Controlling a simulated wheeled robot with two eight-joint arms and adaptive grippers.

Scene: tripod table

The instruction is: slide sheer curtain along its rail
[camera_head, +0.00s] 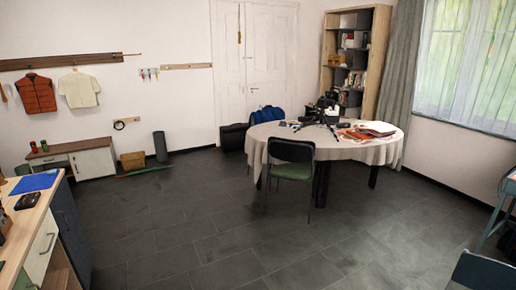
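A white sheer curtain (460,70) hangs over the bright window at the right of the head view. Greenery shows faintly through it. A heavier grey-green curtain (402,68) hangs bunched at the left side of the window, next to the bookshelf. The rail is not visible; the curtains' tops are cut off by the top edge of the picture. Neither of my grippers is in view. The window is across the room from me, beyond the table.
A round table (384,152) with a pale cloth bears a tripod and papers, with a green-seated chair (291,167) before it. A bookshelf (376,60) stands at the back. A desk (508,193) is at the right edge, a counter (30,215) at left. The dark tiled floor (190,225) is clear.

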